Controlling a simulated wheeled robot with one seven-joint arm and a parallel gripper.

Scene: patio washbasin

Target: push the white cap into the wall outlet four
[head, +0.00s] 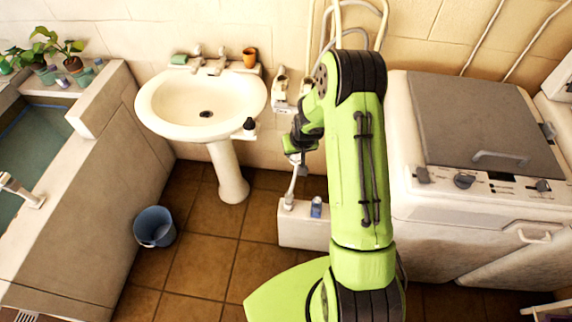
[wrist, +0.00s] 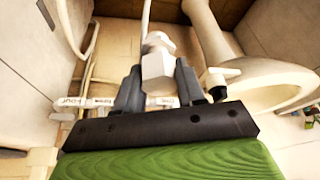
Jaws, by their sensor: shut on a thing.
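My gripper (wrist: 157,85) is shut on the white cap (wrist: 158,66), a pale blocky piece between its two dark fingers in the wrist view. In the head view my gripper (head: 299,147) is right of the washbasin, in front of the wall, and the cap cannot be made out clearly. The wrist view shows a tag reading four (wrist: 70,101) at left, beyond the fingers, with other tags to its right. The opening of outlet four cannot be made out. The cap is apart from that tag.
The washbasin (head: 180,108) stands left of my gripper, with a dark knob-like thing (head: 249,125) at its edge. A low white box (head: 300,230) with a blue item (head: 316,207) is below. A washing machine (head: 440,180) fills the right. A blue bucket (head: 154,227) stands on the tiles.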

